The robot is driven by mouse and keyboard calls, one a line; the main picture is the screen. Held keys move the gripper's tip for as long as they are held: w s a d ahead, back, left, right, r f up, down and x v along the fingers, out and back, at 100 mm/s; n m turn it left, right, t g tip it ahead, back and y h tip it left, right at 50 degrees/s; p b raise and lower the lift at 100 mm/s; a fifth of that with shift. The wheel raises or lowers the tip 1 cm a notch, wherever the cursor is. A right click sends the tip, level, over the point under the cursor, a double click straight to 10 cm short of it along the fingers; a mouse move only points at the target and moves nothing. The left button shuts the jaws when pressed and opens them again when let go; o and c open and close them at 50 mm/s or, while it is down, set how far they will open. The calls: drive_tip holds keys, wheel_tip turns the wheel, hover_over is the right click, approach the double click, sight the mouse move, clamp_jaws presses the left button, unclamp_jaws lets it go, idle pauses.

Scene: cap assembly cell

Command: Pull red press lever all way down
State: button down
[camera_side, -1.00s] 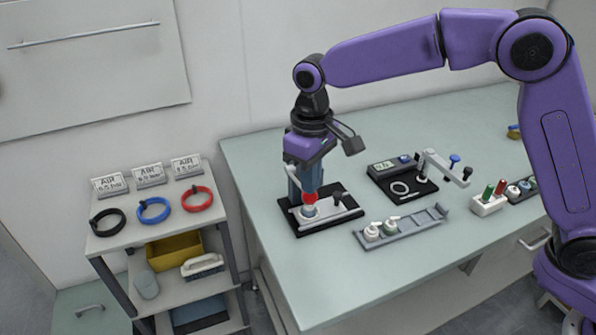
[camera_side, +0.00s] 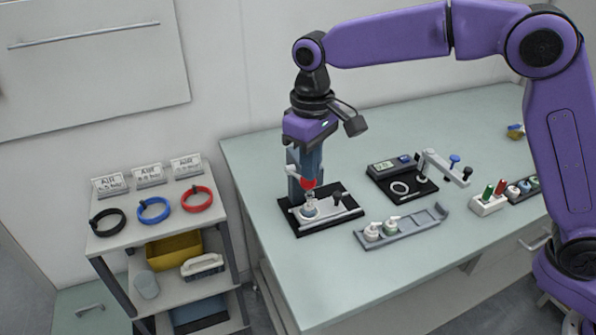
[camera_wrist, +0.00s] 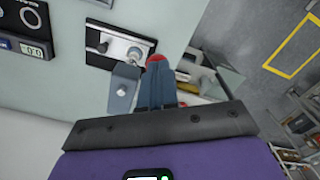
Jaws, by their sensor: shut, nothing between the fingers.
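The red press lever knob (camera_side: 308,184) shows just below my fingertips, above the press's black base (camera_side: 347,219). In the wrist view the red knob (camera_wrist: 157,59) shows right at the fingertips, partly hidden by them. I cannot tell whether they touch. My gripper (camera_side: 309,176) points down at the press, and its two grey-blue fingers (camera_wrist: 157,68) are together with nothing between them. A small pale capped part (camera_side: 309,208) stands on the press base under the knob. The lever's arm is mostly hidden behind my gripper.
A grey tray (camera_side: 408,232) with small white-capped jars is to the right of the press. A black gauge station (camera_side: 383,185) stands behind it. A white rack (camera_side: 487,207) with green and red pieces is further right. The front bench top is clear.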

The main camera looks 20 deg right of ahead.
drive_tip(key=shift+r, duration=0.1)
drive_tip(key=shift+r, duration=2.4)
drive_tip(key=s+d+f+n, duration=0.3)
drive_tip(key=s+d+f, duration=0.1)
drive_tip(key=s+d, duration=0.9)
drive_tip(key=s+d+f+n, duration=0.3)
drive_tip(key=s+d, duration=0.9)
drive_tip(key=s, duration=0.5)
drive_tip(key=shift+d+f+n, duration=0.3)
drive_tip(key=shift+d+f, duration=0.05)
drive_tip(key=shift+f, duration=0.3)
